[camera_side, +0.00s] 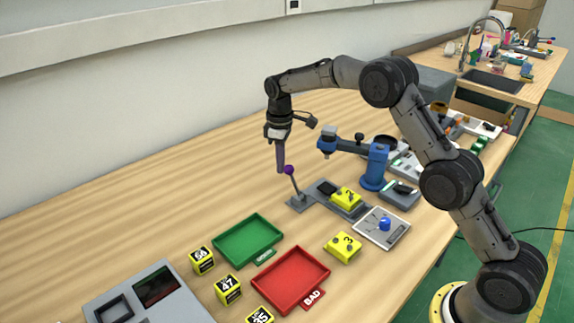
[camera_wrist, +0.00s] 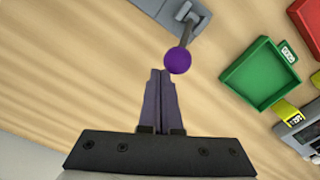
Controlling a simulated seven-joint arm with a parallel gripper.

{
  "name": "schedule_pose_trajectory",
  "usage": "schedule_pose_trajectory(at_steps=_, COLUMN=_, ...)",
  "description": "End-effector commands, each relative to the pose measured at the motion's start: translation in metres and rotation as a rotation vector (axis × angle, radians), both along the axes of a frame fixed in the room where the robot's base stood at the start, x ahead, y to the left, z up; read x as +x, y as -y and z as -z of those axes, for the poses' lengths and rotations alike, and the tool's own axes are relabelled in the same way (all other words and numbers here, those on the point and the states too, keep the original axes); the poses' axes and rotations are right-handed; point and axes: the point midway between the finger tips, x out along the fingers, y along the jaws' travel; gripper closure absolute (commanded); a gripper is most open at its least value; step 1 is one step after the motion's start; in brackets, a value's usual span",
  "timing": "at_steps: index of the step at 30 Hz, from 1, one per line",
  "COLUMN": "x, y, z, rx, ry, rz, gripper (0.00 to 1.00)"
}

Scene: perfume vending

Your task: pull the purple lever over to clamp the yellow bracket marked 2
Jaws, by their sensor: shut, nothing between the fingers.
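The purple lever's ball knob (camera_side: 289,170) tops a thin grey rod that rises from a grey base plate and leans a little left. In the wrist view the knob (camera_wrist: 178,61) shows just beyond my fingertips. The yellow bracket marked 2 (camera_side: 345,198) sits on the grey fixture (camera_side: 327,190) to the right of the lever. My gripper (camera_side: 281,170) points down just left of the knob, with its fingers together and nothing between them. In the wrist view my fingertips (camera_wrist: 160,72) are close to the knob; I cannot tell whether they touch it.
A blue arm-like stand (camera_side: 372,165) rises behind the fixture. A yellow bracket marked 3 (camera_side: 343,247) and a white plate with a blue knob (camera_side: 383,228) lie in front. A green tray (camera_side: 247,241) and a red tray (camera_side: 291,280) are nearer. The table left of the lever is clear.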

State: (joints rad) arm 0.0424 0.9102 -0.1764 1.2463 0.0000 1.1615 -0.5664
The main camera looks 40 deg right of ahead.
Motion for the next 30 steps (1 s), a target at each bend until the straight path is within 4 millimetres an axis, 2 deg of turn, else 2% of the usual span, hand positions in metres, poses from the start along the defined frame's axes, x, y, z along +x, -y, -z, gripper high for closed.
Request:
schedule_pose_trajectory(at_steps=23, x=-0.03, y=0.001, z=0.003, rx=-0.001, ry=-0.011, rz=0.0, gripper=1.0)
schedule_pose_trajectory(at_steps=30, x=-0.027, y=0.001, z=-0.006, rx=-0.001, ry=-0.008, rz=0.0, gripper=1.0)
